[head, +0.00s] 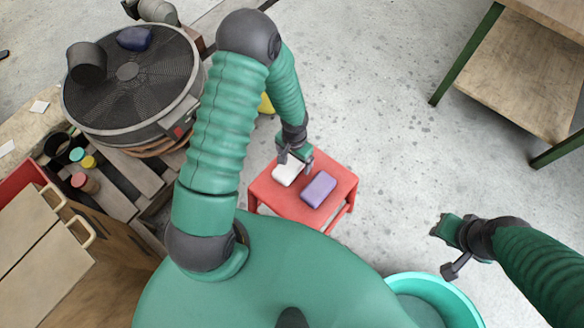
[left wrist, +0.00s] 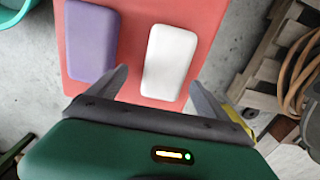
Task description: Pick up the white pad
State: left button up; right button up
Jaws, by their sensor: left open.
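The white pad (head: 287,172) lies flat on a red stool (head: 334,212) in the head view, beside a purple pad (head: 318,189). My left gripper (head: 296,163) is over the white pad and partly covers it. In the left wrist view the white pad (left wrist: 169,63) lies ahead of the open fingers (left wrist: 155,88), roughly between their lines, with nothing held. The purple pad (left wrist: 92,42) is to its left there. My right gripper (head: 445,250) is at the right over the floor, away from the stool; its jaws are not clear.
A teal tub (head: 450,290) stands on the floor at the lower right. A big round fan (head: 130,75) and wooden pallets crowd the left. A wooden table (head: 520,70) is at the upper right. The floor between is clear.

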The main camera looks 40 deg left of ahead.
aim_at(292, 162)
pick_arm(q)
jog(key=f, duration=0.2)
jog(key=a+f, duration=0.1)
jog(key=shift+f+b, duration=0.35)
jog(key=shift+b, duration=0.05)
jog(key=shift+a+f, duration=0.1)
jog(key=shift+f, duration=0.05)
jog(key=shift+r, duration=0.2)
jog(key=shift+d+r, duration=0.1)
jog(key=shift+d, duration=0.3)
jog(key=c, duration=0.5)
jog(key=shift+c, duration=1.3)
jog(key=shift+a, duration=0.25)
jog(key=c, duration=0.7)
pick_arm(e)
jog(key=shift+a+f, duration=0.55)
jog(key=shift+f, duration=0.1)
